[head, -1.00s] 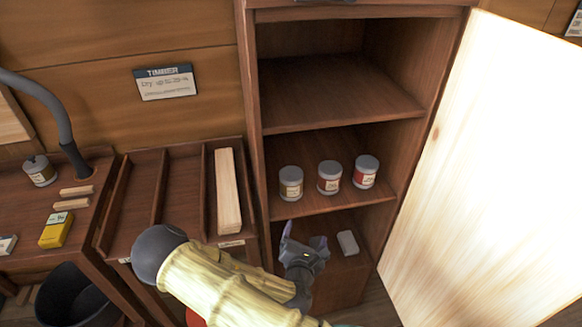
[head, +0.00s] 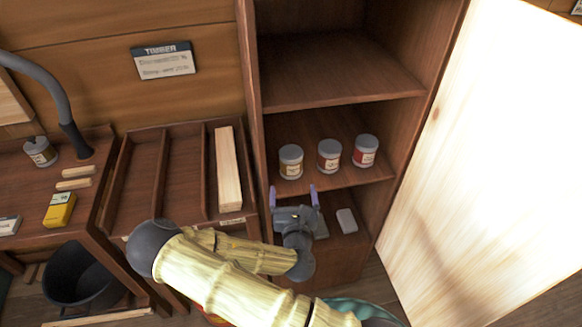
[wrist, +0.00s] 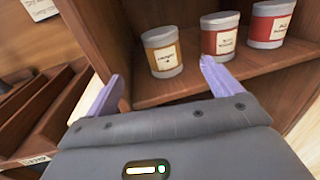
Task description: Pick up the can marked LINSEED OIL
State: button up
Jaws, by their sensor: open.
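Three grey-lidded cans stand upright in a row on the middle shelf of the open cabinet. The left can (head: 291,163) has an ochre-yellow label; in the wrist view its blurred lettering (wrist: 163,55) seems to read Linseed, though I cannot be sure. The middle can (head: 329,157) has a dark red-brown label, and the right can (head: 365,151) a red one; their lettering is too blurred to read. My gripper (head: 294,192) is open and empty, just in front of and below the left can, apart from it. In the wrist view the left can shows between my two fingers.
The shelf front edge (wrist: 165,97) lies close to my fingers. The pale cabinet door (head: 470,150) stands open at the right.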

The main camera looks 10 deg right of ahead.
aim_at(291, 165)
jog(key=shift+w+d+b, duration=0.25)
jog(key=shift+w+b, duration=0.9)
jog(key=shift+w, duration=0.4)
jog(key=shift+w+d+b, duration=0.25)
jog(key=shift+w+b, duration=0.9)
jog(key=shift+w, duration=0.45)
jog(key=shift+w+d+b, duration=0.25)
jog(key=shift+w+b, duration=0.9)
jog(key=shift+w, duration=0.4)
jog(key=shift+w, duration=0.1)
jog(key=shift+w+d+r, duration=0.1)
jog(key=shift+w+r, duration=0.05)
jog(key=shift+w, duration=0.15)
jog(key=w, duration=0.4)
jog(key=shift+w+d+p, duration=0.2)
jog(key=shift+d+p, duration=0.2)
jog(key=shift+c, duration=0.4)
jog(key=c, duration=1.3)
jog(key=shift+o, duration=0.2)
